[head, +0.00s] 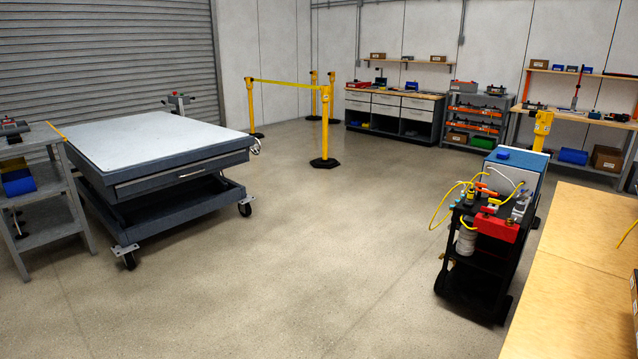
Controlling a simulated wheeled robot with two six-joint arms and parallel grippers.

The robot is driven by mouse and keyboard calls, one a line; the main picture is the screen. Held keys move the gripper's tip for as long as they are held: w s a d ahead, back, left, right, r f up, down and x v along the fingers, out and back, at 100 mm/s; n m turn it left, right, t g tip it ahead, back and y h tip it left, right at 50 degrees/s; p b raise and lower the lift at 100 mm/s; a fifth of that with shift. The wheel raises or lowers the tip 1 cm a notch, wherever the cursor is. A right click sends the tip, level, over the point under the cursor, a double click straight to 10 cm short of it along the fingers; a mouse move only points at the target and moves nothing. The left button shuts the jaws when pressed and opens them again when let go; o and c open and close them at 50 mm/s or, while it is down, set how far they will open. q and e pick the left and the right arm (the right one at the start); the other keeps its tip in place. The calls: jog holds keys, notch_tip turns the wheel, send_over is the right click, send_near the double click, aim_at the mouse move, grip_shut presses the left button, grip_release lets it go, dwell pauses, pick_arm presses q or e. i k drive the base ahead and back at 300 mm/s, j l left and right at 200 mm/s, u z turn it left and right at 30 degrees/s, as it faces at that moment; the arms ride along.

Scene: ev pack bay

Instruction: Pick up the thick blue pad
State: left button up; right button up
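I cannot pick out a thick blue pad for certain. A dark blue object (18,184) lies on the middle shelf of the grey rack at the left edge. A blue object (573,156) sits on the lower shelf of the right-hand bench, too small to identify. A small blue piece (503,154) lies on top of the blue-sided box on the black cart. Small blue items also sit on the upper shelves along the back wall. Neither of my grippers is in view.
A wheeled lift table (165,140) stands at left by the grey rack (52,200). Yellow barrier posts (325,125) stand at the back. A black cart (475,270) with cables stands right, near a wooden bench top (580,290). The middle floor (310,250) is clear.

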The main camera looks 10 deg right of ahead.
aim_at(504, 154)
jog(key=i+j+z, duration=0.25)
jog(key=i+j, duration=0.8)
jog(key=i, duration=0.15)
jog(key=i+l+z, duration=0.2)
jog(key=i+z, duration=0.5)
jog(key=i, duration=0.25)
jog(key=i+z, duration=0.35)
jog(key=i+j+u, duration=0.1)
jog(key=i+u, duration=0.15)
jog(key=i, duration=0.4)
jog(key=i+u, duration=0.25)
jog(key=i, duration=0.4)
jog(key=i+l+u, duration=0.25)
jog(key=i, duration=0.4)
jog(key=j, duration=0.1)
